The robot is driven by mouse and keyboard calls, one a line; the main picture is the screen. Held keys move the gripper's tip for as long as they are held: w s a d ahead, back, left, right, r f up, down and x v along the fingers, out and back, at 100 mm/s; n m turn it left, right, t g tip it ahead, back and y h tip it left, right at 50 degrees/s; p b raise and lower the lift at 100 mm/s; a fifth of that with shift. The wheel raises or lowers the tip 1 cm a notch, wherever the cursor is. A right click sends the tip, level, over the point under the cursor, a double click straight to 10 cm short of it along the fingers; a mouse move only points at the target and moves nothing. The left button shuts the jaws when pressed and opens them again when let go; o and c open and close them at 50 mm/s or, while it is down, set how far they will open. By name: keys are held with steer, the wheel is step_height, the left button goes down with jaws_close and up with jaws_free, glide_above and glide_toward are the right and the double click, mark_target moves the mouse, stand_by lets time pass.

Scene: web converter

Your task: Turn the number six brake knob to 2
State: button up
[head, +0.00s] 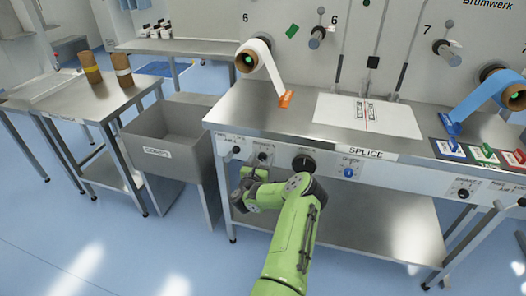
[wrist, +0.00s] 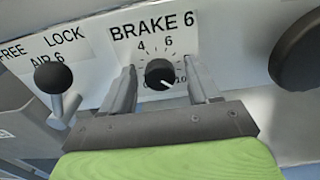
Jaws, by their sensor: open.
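The number six brake knob (wrist: 159,73) is a small round black knob with a white pointer mark, under the label BRAKE 6. Its mark points to the lower right, toward the "10" end of the dial. The 4 and 6 show above it; the 2 is not legible. My gripper (wrist: 160,80) is open, with one finger to the left and one to the right of the knob. I cannot tell whether either finger touches it. In the head view my gripper (head: 254,173) is at the front panel, just below the brake knob (head: 263,157).
The AIR 6 lever (wrist: 55,80) with a black ball stands left of the gripper. A large black knob (wrist: 300,45) is on the right; in the head view it shows too (head: 303,163). The splice table (head: 300,120) overhangs the panel. A grey bin (head: 165,140) stands left.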

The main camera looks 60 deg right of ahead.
steer(key=shift+d, duration=0.1)
steer(key=shift+r, duration=0.1)
steer(key=shift+c, duration=0.5)
steer(key=c, duration=0.9)
steer(key=shift+c, duration=0.2)
steer(key=shift+n+p, duration=0.3)
